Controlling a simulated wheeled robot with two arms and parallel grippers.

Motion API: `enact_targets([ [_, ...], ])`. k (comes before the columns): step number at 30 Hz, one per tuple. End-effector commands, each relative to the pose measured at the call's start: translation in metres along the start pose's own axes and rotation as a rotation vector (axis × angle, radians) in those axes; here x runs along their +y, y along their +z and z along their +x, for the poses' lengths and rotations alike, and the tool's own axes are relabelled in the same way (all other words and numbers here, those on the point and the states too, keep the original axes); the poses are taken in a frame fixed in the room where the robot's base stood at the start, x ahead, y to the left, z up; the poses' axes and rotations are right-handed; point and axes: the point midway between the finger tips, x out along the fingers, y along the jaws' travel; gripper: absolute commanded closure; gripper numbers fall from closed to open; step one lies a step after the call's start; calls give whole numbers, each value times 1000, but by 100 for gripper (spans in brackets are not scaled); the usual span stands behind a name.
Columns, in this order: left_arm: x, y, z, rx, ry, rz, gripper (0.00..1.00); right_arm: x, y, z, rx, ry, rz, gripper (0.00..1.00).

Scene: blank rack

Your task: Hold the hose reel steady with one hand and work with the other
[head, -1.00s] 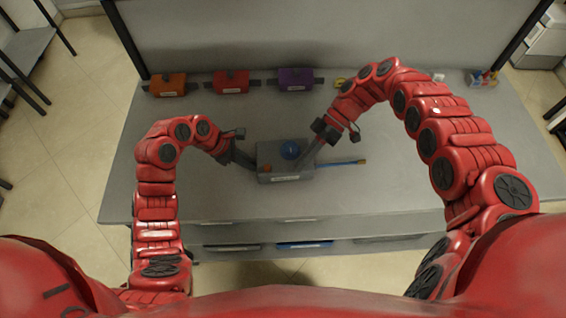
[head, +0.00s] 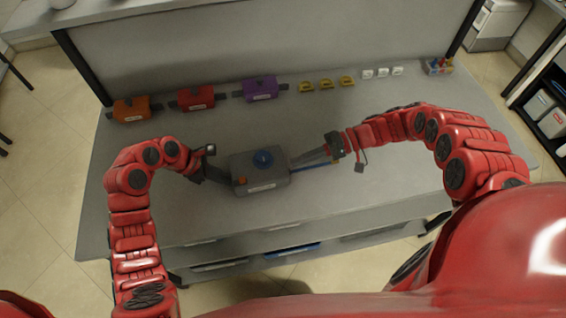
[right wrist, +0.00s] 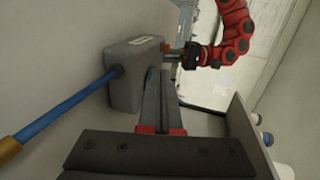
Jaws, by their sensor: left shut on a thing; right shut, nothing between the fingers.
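The hose reel (head: 258,187) is a grey box with a blue round knob (head: 262,159) on top and a small orange part (head: 241,181) at its left front. A blue hose (head: 308,168) with a brass-coloured end comes out of its right side. It also shows in the right wrist view (right wrist: 128,85), with the hose (right wrist: 75,98) and its end (right wrist: 8,149). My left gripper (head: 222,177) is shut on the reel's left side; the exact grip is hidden. My right gripper (head: 295,161) is shut and empty, fingers pointing at the reel's right side, close to the hose; contact is unclear.
Along the back of the grey table stand an orange box (head: 131,109), a red box (head: 197,98) and a purple box (head: 260,89). Several yellow pieces (head: 326,85), white pieces (head: 382,73) and a small coloured set (head: 438,66) lie further right. The table's front is clear.

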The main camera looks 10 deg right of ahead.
Motion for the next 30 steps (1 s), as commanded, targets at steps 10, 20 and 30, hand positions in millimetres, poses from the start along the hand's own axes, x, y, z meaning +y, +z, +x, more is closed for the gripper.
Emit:
enact_targets([
  [10,0,1,0,-2,1,1,100,0,2,73,-5,-4,1,100],
  [20,0,1,0,-2,1,1,100,-10,1,118,-1,1,0,100],
  [30,0,1,0,-2,1,1,100,-12,1,124,-1,0,-1,100],
])
